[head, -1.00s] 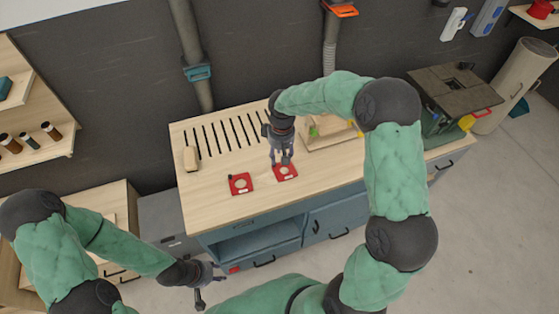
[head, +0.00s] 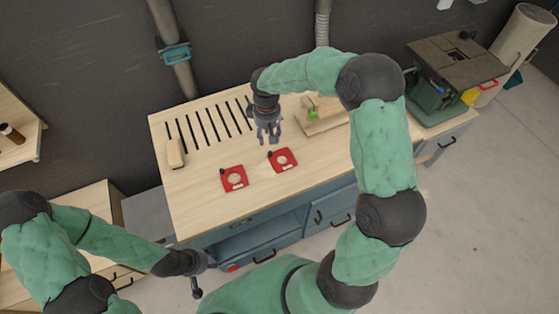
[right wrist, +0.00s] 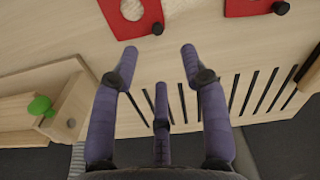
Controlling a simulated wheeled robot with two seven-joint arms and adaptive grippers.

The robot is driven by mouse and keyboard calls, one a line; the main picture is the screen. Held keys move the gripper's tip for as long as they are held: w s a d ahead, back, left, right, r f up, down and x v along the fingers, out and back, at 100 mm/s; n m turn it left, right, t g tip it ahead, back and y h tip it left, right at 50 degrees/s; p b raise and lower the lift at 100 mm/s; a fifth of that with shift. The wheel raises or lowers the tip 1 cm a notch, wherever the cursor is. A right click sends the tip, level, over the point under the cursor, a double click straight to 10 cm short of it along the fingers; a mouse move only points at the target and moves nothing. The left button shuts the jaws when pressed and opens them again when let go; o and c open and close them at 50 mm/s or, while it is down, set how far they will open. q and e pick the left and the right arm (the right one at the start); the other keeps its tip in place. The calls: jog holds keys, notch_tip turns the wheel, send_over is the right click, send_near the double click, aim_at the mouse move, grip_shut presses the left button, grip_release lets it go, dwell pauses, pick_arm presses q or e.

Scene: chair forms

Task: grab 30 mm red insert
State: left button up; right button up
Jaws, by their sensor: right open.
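Two flat red inserts with round holes lie apart on the wooden tabletop; their sizes are too small to read. The right red insert (head: 292,164) also shows at the top of the right wrist view (right wrist: 150,20). The left red insert (head: 226,183) shows partly at the top edge of that view (right wrist: 240,8). My right gripper (head: 268,140) is open and empty, above the table just behind the right insert; its spread fingers fill the middle of the wrist view (right wrist: 160,75). My left gripper (head: 203,275) is open and empty, low in front of the bench's left end.
The workbench (head: 190,215) has dark slots at its back left and a small wooden block (head: 175,153) beside them. A wooden fixture with a green knob (head: 313,114) stands right of my right gripper. A dark-topped machine (head: 450,65) stands at the right end.

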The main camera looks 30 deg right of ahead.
send_over(270, 152)
jog(key=f, duration=0.5)
jog(key=shift+s+a, duration=0.3)
jog(key=shift+s, duration=0.1)
jog(key=shift+w+d+f+b, duration=0.1)
jog(key=shift+f+b, duration=0.1)
jog(key=shift+f, duration=0.8)
jog(key=shift+w+d+f+b, duration=0.1)
jog(key=shift+w+f+b, duration=0.1)
jog(key=shift+f, duration=0.8)
jog(key=shift+w+f+b, duration=0.1)
jog(key=shift+f+b, duration=0.1)
jog(key=shift+f, duration=0.8)
jog(key=shift+s, duration=0.1)
grip_shut()
